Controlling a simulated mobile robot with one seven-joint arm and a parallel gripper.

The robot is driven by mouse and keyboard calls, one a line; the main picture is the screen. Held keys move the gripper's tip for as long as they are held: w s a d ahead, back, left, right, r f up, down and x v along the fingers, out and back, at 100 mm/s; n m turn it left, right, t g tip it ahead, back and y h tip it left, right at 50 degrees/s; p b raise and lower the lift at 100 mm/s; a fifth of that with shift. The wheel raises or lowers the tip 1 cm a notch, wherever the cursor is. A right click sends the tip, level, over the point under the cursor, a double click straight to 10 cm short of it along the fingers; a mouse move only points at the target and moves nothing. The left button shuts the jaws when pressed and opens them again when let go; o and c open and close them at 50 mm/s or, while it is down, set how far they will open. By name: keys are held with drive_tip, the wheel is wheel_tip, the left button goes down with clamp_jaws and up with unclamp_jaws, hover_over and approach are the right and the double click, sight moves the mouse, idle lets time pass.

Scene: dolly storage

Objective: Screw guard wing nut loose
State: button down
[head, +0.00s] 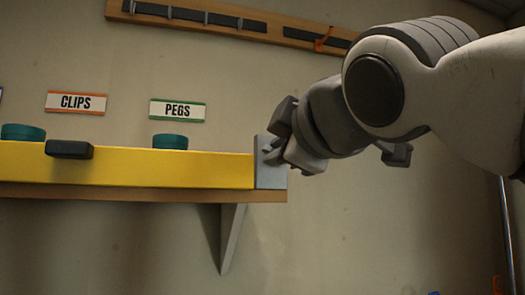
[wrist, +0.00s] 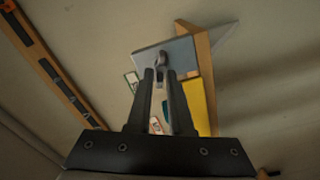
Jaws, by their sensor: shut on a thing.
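The guard is a grey plate (head: 270,178) at the right end of the yellow beam (head: 140,166) on the shelf. In the wrist view the guard (wrist: 180,52) faces me, with the small grey wing nut (wrist: 160,60) on it. My gripper (wrist: 161,76) has its two dark fingers on either side of the wing nut and is shut on it at the fingertips. In the head view my gripper (head: 275,150) is at the guard's outer face, and the wing nut cannot be made out behind it.
Teal round containers (head: 170,142) stand behind the beam below the PEGS sign (head: 178,111) and CLIPS sign (head: 76,102). A dark block (head: 69,149) sits on the beam's front. A wooden rail (head: 230,22) runs above. Below the shelf bracket (head: 231,236) is open room.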

drive_tip(key=shift+f+n, duration=0.15)
drive_tip(key=shift+n, duration=2.15)
drive_tip(key=c, duration=0.9)
unclamp_jaws()
drive_tip(key=shift+c, duration=0.2)
drive_tip(key=shift+s, duration=0.1)
drive_tip(key=v, duration=1.7)
drive_tip(key=shift+s+b, duration=0.2)
drive_tip(key=shift+b, duration=0.25)
